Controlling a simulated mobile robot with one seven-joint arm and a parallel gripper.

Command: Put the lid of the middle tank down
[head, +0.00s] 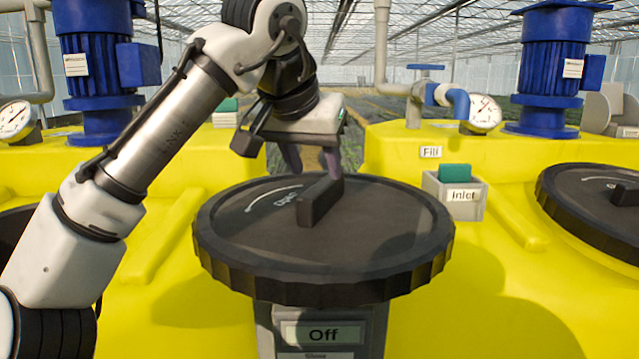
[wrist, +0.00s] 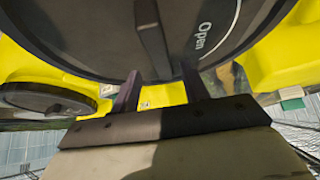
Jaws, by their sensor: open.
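The middle tank's lid (head: 400,240) is a large black ribbed disc with a raised bar handle (head: 320,202) and white "Open" lettering. It looks about level above the yellow middle tank (head: 480,290); I cannot tell whether its rim rests on the tank opening, which is hidden. My gripper (head: 312,160) is open and empty, at the far end of the handle. In the wrist view, the two fingers (wrist: 161,88) are apart, and the handle (wrist: 152,38) lies beyond their tips, in line with the gap. Contact with the handle is not clear.
An "Off" panel (head: 322,332) stands below the lid's front edge. An "Inlet" box (head: 455,195) with a green top is right of it. Another black lid (head: 600,205) is at the right. Blue motors (head: 553,65), gauges (head: 484,113) and pipes stand behind.

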